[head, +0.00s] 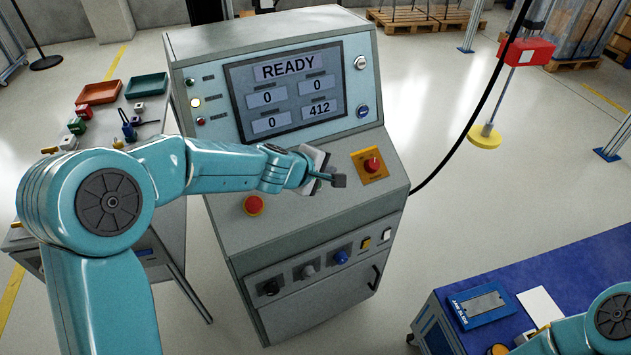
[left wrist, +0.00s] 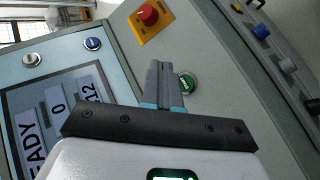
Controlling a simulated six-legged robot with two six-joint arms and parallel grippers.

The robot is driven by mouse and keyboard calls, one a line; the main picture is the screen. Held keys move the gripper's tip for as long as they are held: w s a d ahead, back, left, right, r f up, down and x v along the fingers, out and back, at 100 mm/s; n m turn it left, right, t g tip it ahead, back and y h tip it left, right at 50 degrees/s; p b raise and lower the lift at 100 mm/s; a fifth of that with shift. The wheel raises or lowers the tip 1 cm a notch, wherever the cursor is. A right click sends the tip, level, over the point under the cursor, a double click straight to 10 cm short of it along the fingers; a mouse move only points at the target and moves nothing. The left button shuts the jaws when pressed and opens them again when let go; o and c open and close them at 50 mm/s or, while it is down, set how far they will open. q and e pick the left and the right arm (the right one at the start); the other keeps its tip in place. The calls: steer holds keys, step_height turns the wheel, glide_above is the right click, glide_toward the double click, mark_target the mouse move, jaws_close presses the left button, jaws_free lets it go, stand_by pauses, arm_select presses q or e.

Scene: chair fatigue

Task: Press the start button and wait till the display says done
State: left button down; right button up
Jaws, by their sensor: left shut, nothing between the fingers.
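The control console (head: 225,225) stands in the middle of the head view. Its display (head: 288,92) reads READY, with 0, 0, 0 and 412 in boxes below. My left gripper (head: 338,180) is shut and empty over the sloped panel, left of the red knob on a yellow plate (head: 371,166). In the left wrist view, a round green button (left wrist: 187,82) shows beside the shut fingers (left wrist: 161,70); I cannot tell whether they touch it. My right gripper is out of view.
A red mushroom button (head: 254,205) sits on the panel's left part. Several knobs and switches (head: 308,270) line the console's lower front. A bench with trays (head: 98,92) stands left, and a blue table (head: 570,270) right. A black cable hangs right of the console.

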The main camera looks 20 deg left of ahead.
arm_select(q)
steer(key=a+f+b, duration=0.1)
steer(key=f, duration=0.1)
steer(key=w+a+f+b, duration=0.1)
steer(key=f+b, duration=0.1)
steer(key=w+f+b, duration=0.1)
steer(key=f+b, duration=0.1)
steer(key=shift+w+a+f, duration=0.1)
steer(key=shift+w+a, duration=0.15)
steer(key=shift+a, duration=0.15)
steer(key=shift+w+a+f+b, duration=0.35)
steer(key=shift+f, duration=0.2)
steer(key=shift+f, duration=0.15)
stand_by(1.3)
steer(key=shift+w+a+f, duration=0.15)
steer(key=shift+w+f, duration=0.05)
steer(key=shift+w+a+f+b, duration=0.1)
steer(key=shift+a+f+b, duration=0.05)
steer(key=shift+f+b, duration=0.3)
stand_by(0.6)
steer(key=shift+r, duration=0.2)
steer(key=shift+s+d+r+p, duration=0.3)
steer(key=shift+d+r+p, duration=0.1)
steer(key=shift+r, duration=0.2)
